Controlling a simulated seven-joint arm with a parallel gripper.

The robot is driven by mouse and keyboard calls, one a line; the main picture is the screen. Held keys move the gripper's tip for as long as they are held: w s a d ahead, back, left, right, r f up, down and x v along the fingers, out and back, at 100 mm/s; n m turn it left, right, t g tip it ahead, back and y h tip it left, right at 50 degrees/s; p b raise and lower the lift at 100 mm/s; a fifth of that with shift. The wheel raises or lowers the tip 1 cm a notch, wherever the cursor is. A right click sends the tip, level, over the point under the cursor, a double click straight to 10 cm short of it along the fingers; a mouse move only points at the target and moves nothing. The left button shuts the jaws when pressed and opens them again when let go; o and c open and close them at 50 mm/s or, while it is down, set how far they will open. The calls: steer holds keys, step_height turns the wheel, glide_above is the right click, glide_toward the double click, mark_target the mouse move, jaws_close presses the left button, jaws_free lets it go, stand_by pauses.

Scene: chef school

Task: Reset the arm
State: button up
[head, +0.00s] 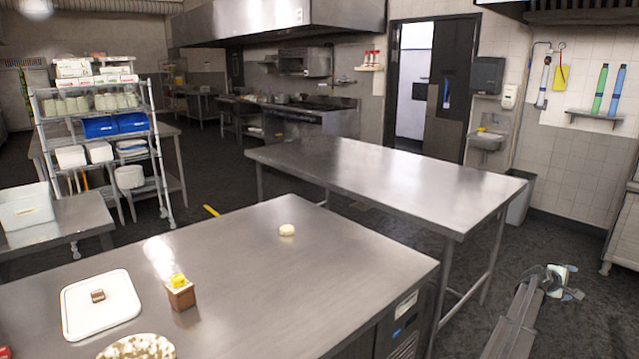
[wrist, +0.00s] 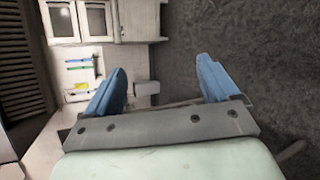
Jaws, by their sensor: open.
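My gripper (wrist: 160,72) shows in the wrist view with its two blue fingers spread wide apart. Nothing is between them. In the head view my arm comes in at the lower right, and my gripper (head: 572,292) is small there, over the dark floor to the right of the steel tables. It is apart from the tables and touches nothing that I can see. Its finger details are too small to read in the head view.
The near steel table (head: 250,270) holds a white board (head: 105,318) with a small brown piece, a wooden box (head: 181,296) with a yellow top, a pale round item (head: 287,230) and a speckled plate (head: 140,348). A second steel table (head: 390,180) is bare. Floor around my gripper looks clear.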

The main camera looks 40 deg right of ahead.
steer(key=s+a+f+g+y, duration=0.1)
steer(key=s+a+f, duration=0.1)
steer(key=s+f, duration=0.8)
steer(key=w+a+f+m+t+y, duration=0.1)
steer(key=w+a+f+t+y, duration=0.25)
steer(key=w+a+f, duration=1.8)
steer(key=w+a+f+y, duration=0.1)
steer(key=w+a+f, duration=0.35)
steer(key=a, duration=0.35)
steer(key=w+a+f+y, duration=0.2)
steer(key=w+a+f, duration=0.1)
steer(key=w+a, duration=0.3)
steer(key=w+a+f+y, duration=0.1)
steer(key=w+a+f, duration=0.25)
steer(key=a, duration=0.55)
steer(key=a+f+g+y, duration=0.1)
steer(key=a+f+y, duration=0.15)
steer(key=a, duration=1.25)
steer(key=a+f+y, duration=0.2)
steer(key=a+f, duration=0.2)
steer(key=a, duration=1.1)
steer(key=s+a+r+n+g, duration=0.1)
steer(key=s+a+r, duration=0.1)
steer(key=a, duration=1)
steer(key=s+a+r+n+g, duration=0.1)
steer(key=s+a+r, duration=0.1)
steer(key=a, duration=1)
steer(key=shift+s+a+r+g, duration=0.15)
steer(key=shift+s+a+g, duration=0.2)
steer(key=shift+s, duration=0.5)
